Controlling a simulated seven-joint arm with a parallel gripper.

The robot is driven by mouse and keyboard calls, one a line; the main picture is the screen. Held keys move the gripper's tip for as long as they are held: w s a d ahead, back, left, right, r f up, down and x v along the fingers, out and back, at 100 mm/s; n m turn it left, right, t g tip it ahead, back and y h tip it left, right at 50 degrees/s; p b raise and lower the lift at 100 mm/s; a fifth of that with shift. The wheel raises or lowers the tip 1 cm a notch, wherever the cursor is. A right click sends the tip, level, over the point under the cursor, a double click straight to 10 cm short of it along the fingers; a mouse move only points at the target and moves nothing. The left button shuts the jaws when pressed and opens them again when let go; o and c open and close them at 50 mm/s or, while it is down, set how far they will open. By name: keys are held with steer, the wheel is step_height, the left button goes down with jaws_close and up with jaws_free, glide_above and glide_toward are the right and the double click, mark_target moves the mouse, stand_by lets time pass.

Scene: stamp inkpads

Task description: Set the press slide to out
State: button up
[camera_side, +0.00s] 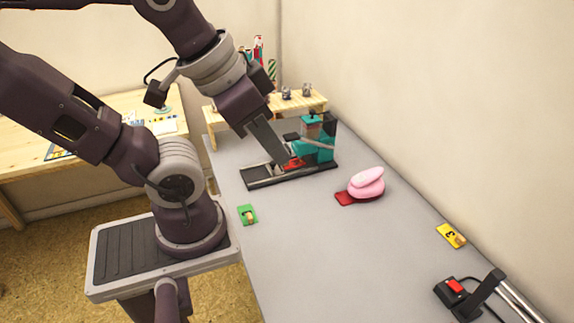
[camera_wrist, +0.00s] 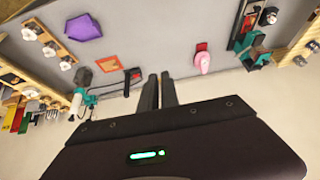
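A red part (camera_side: 293,163) shows low on the base, beside my fingers. My gripper (camera_side: 284,163) points down at the base, with its tips close to the red part; I cannot tell whether they touch it. In the wrist view my two fingers (camera_wrist: 159,76) are close together with nothing visible between them. The slide's exact position is unclear.
A pink rounded object (camera_side: 367,182) sits by a red pad (camera_side: 344,198) right of the press. A green piece (camera_side: 247,214) lies near the table's left edge. A yellow card (camera_side: 451,235) lies further right. A wooden rack (camera_side: 300,102) stands behind. The table's middle is clear.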

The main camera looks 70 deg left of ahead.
steer(key=o, duration=0.7)
step_height(320, 180, up, 4)
steer(key=shift+w, duration=0.1)
steer(key=w+a+r+n+g+h, duration=0.1)
steer(key=w+a+r+n, duration=0.3)
steer(key=w+a+n, duration=0.3)
steer(key=w+a+r+n+g+h, duration=0.1)
steer(key=w+a+r+n, duration=0.45)
steer(key=a+n, duration=0.2)
steer(key=n, duration=1)
glide_above(273, 162)
steer(key=d, duration=0.2)
step_height(273, 162, down, 5)
steer(key=s+a+f+n+h, duration=0.1)
steer(key=s+a+f+n, duration=0.2)
steer(key=a+f, duration=0.15)
steer(key=shift+m, duration=0.25)
steer(key=f, duration=1.2)
steer(key=w+d+f, duration=0.1)
steer(key=f, duration=1.2)
steer(key=w+d+f, duration=0.1)
steer(key=f, duration=1.2)
steer(key=shift+w+f, duration=0.15)
